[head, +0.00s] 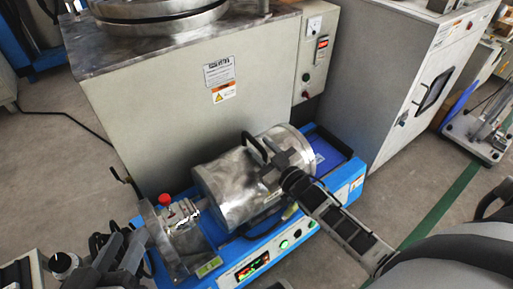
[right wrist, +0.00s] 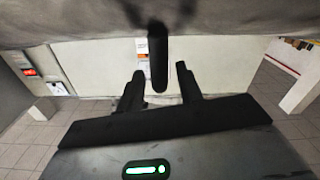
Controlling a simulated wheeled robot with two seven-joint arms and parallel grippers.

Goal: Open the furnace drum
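The furnace drum (head: 232,190) is a silver metal cylinder lying on a blue bench unit (head: 345,180). Its upper half looks closed down. A black bar handle (head: 252,147) stands up from the drum's top; a black bar, which looks like this handle, also shows in the right wrist view (right wrist: 158,62). My right gripper (head: 283,163) is over the drum's right part, by the handle. In the right wrist view its fingers (right wrist: 159,88) are apart, with the bar between them and gaps at both sides. My left gripper (head: 118,245) is at lower left, fingers apart and empty, away from the drum.
A large grey cabinet (head: 185,115) stands right behind the drum. A red knob (head: 165,199) and metal fittings sit left of the drum. A control panel (head: 253,266) is on the bench unit's front. Another grey cabinet (head: 395,75) stands at right.

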